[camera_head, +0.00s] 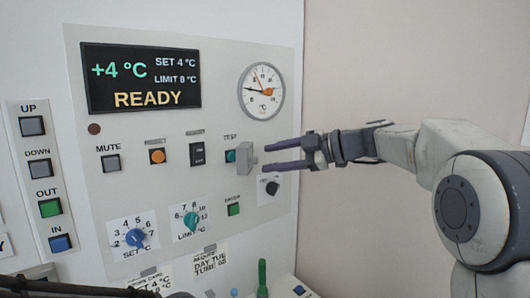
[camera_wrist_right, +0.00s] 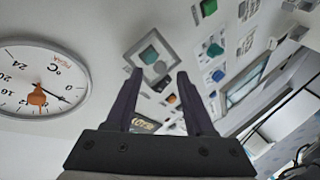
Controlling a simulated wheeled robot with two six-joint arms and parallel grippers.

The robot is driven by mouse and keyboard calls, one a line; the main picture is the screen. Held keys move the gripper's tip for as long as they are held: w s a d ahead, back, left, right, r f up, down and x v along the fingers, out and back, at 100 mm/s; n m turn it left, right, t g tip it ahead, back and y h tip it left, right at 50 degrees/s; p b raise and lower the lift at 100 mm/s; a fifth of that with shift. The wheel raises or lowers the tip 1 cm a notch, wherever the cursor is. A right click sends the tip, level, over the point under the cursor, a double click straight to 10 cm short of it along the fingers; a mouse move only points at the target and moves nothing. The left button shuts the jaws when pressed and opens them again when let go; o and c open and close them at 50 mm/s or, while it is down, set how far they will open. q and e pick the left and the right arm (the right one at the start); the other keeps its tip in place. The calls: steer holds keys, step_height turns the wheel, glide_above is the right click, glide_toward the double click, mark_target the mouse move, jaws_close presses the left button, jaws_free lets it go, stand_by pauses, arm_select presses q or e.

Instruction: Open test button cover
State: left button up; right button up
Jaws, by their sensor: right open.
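The teal test button (camera_head: 230,156) sits under the TEST label on the white panel. A small grey cover (camera_head: 245,158) stands out from the panel at its right side and partly hides it. In the right wrist view a teal button (camera_wrist_right: 148,55) shows within a grey frame, just beyond the fingertips. My right gripper (camera_head: 267,157) comes in from the right, open, with its two purple fingers pointing left at the cover. Its fingertips (camera_wrist_right: 160,73) are apart with nothing held between them. I cannot tell whether a fingertip touches the cover. My left gripper is not in view.
A round gauge (camera_head: 261,91) is above the right gripper, and a black knob (camera_head: 270,187) is just below it. A dark switch (camera_head: 197,154) and an orange button (camera_head: 157,156) are left of the test button. The display (camera_head: 141,78) reads READY.

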mark_target(249, 158)
steer(key=shift+p+x, duration=0.3)
steer(key=shift+x, duration=1.05)
jaws_close()
stand_by(0.4)
